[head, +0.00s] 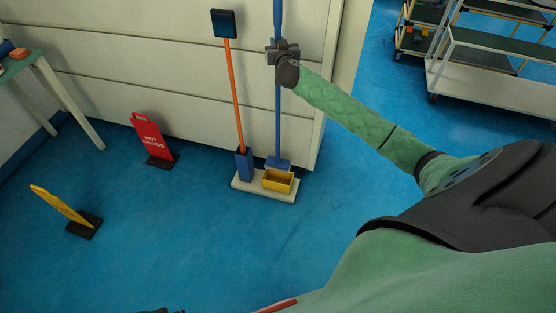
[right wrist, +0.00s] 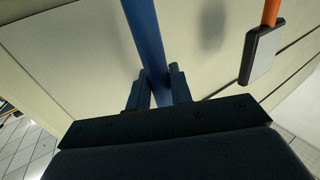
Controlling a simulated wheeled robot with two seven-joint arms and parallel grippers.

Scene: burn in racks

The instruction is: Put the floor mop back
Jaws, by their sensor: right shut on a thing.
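The floor mop (head: 278,120) is a long blue pole, upright, with a flat blue head at its lower end by the stand. My right gripper (head: 283,50) is shut around the upper pole. In the right wrist view the blue pole (right wrist: 146,40) passes between the two dark fingers (right wrist: 158,92). The pale stand (head: 247,188) is on the floor against the cabinet and bears a yellow bin (head: 278,181) and a blue holder (head: 244,164). The mop head is at or just behind the bin; I cannot tell whether it rests on the stand. A dark sliver at the bottom edge may be my left gripper.
An orange-handled tool (head: 235,95) with a dark pad on top stands in the blue holder, close left of the mop. A red sign (head: 148,138) and a yellow sign (head: 60,206) stand at left. Shelf carts (head: 490,90) are at right. Blue floor in front is clear.

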